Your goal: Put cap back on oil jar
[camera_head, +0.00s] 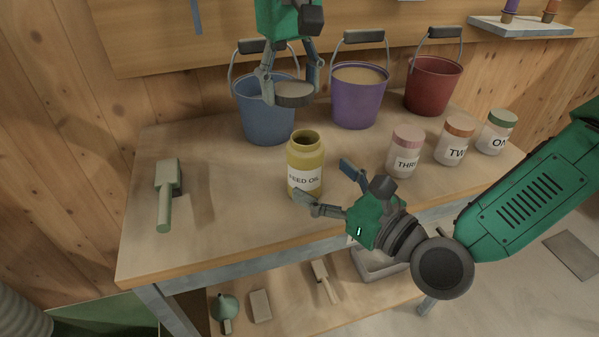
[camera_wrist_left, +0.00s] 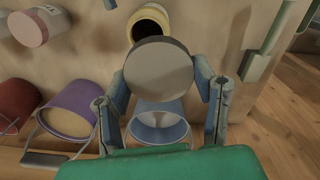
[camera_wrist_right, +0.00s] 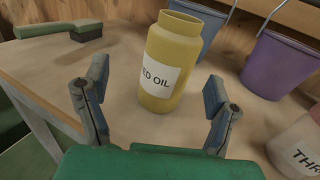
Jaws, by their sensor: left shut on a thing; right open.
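The yellow oil jar (camera_head: 306,160), labelled FEED OIL, stands upright and uncapped on the table. Its dark open mouth also shows in the left wrist view (camera_wrist_left: 150,22). My left gripper (camera_head: 291,90) is shut on the round grey-brown cap (camera_head: 293,94) and holds it above and behind the jar, in front of the blue bucket. The cap fills the middle of the left wrist view (camera_wrist_left: 158,65). My right gripper (camera_head: 328,188) is open at the jar's front right. In the right wrist view the jar (camera_wrist_right: 170,65) stands beyond and between the open fingers, seemingly apart from them.
Blue (camera_head: 265,115), purple (camera_head: 358,100) and red (camera_head: 432,85) buckets stand along the back. Jars labelled THREE (camera_head: 404,152), TWO (camera_head: 454,140) and ONE (camera_head: 496,132) stand at the right. A green brush (camera_head: 167,195) lies at the left. The table left of the jar is mostly clear.

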